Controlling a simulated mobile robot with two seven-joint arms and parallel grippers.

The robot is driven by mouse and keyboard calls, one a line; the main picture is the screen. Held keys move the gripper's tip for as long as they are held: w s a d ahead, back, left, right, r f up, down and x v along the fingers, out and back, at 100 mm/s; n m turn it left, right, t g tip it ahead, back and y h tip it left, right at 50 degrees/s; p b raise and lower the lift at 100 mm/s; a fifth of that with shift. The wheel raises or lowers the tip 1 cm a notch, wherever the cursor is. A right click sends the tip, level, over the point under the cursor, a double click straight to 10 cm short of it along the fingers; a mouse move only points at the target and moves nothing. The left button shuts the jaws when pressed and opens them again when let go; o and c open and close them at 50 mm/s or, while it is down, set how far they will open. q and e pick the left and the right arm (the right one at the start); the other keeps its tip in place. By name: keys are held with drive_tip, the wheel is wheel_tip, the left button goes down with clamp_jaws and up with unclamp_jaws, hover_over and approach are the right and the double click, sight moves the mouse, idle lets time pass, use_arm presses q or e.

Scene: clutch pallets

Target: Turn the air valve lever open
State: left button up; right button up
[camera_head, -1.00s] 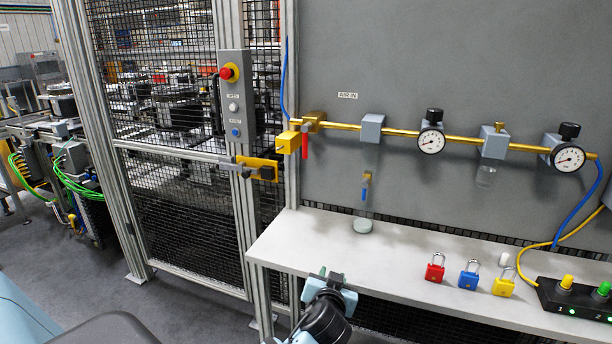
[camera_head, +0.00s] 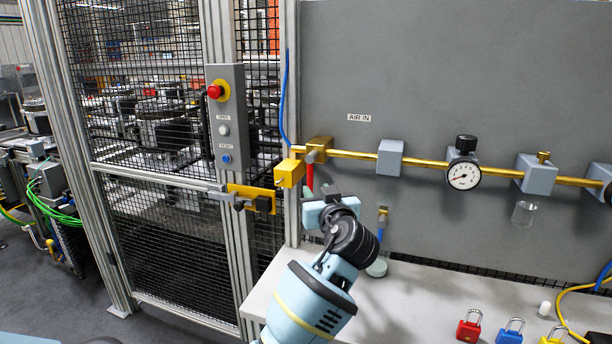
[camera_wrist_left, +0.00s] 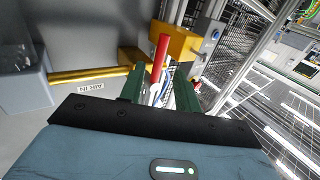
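The red air valve lever (camera_head: 310,177) hangs down from the brass valve (camera_head: 318,150) at the left end of the pipe, below the "AIR IN" label (camera_head: 359,118). In the left wrist view the lever (camera_wrist_left: 160,56) shows between my two green fingers, with gaps visible beside it. My left gripper (camera_head: 320,196) is just below and in front of the lever in the head view, partly covering its lower end. It is open, and its fingers (camera_wrist_left: 159,86) point towards the valve. I cannot tell whether either finger touches the lever. My right gripper is out of view.
A yellow block (camera_head: 289,173) sits close left of the valve. Left of it are the fence post, a yellow latch (camera_head: 252,198) and a button box (camera_head: 227,118). A shelf (camera_head: 400,300) below holds padlocks. A gauge (camera_head: 464,175) and grey blocks sit further right along the pipe.

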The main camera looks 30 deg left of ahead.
sight(311, 181)
use_arm(q)
drive_tip(key=shift+p+x, duration=0.3)
drive_tip(key=shift+x, duration=3.4)
drive_tip(key=shift+r, duration=0.15)
clamp_jaws()
